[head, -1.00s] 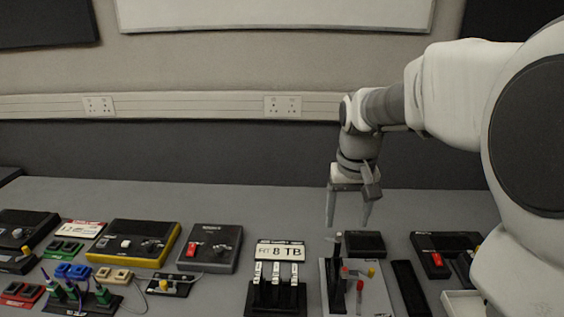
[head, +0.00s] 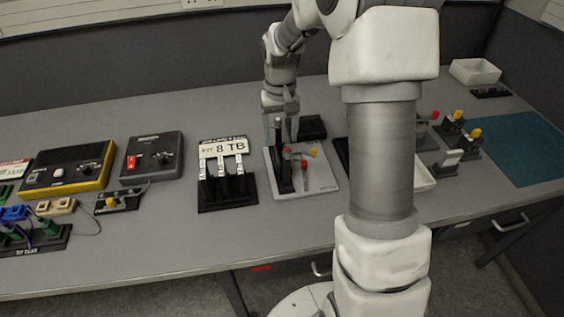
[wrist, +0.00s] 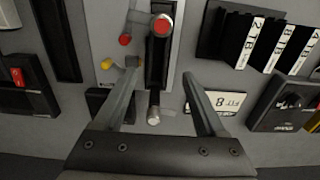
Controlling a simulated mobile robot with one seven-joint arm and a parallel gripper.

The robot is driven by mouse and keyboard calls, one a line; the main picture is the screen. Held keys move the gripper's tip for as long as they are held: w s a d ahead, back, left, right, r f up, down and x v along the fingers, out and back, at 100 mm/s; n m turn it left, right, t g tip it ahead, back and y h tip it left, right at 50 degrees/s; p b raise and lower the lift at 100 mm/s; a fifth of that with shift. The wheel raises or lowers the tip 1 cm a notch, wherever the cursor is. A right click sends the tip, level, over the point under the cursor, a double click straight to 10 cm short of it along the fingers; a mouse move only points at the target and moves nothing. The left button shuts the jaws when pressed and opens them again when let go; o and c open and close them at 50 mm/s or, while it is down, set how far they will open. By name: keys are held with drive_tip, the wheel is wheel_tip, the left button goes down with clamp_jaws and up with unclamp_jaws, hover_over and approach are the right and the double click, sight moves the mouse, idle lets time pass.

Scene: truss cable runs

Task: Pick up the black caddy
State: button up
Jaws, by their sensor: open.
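Several slim black caddies with white label strips (head: 222,186) stand side by side in a black rack, behind which is an "8 TB" sign; they also show at upper right in the wrist view (wrist: 243,42). I cannot tell which piece is the named caddy. My gripper (head: 282,134) is open, pointing down over a grey plate (head: 322,182), to the right of the rack. In the wrist view, a tall black post-like piece with a red round end (wrist: 162,26) lies between the open fingers (wrist: 161,72); contact cannot be told.
Red and yellow handled parts (head: 304,167) are on the grey plate. A black box (head: 312,127) sits behind it. Black consoles (head: 152,157) are to the left. My arm hides part of the table at right.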

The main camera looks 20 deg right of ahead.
drive_tip(key=f, duration=0.4)
drive_tip(key=f+b, duration=0.1)
drive_tip(key=f, duration=0.3)
drive_tip(key=shift+s+d+f, duration=0.1)
drive_tip(key=shift+d, duration=0.1)
clamp_jaws()
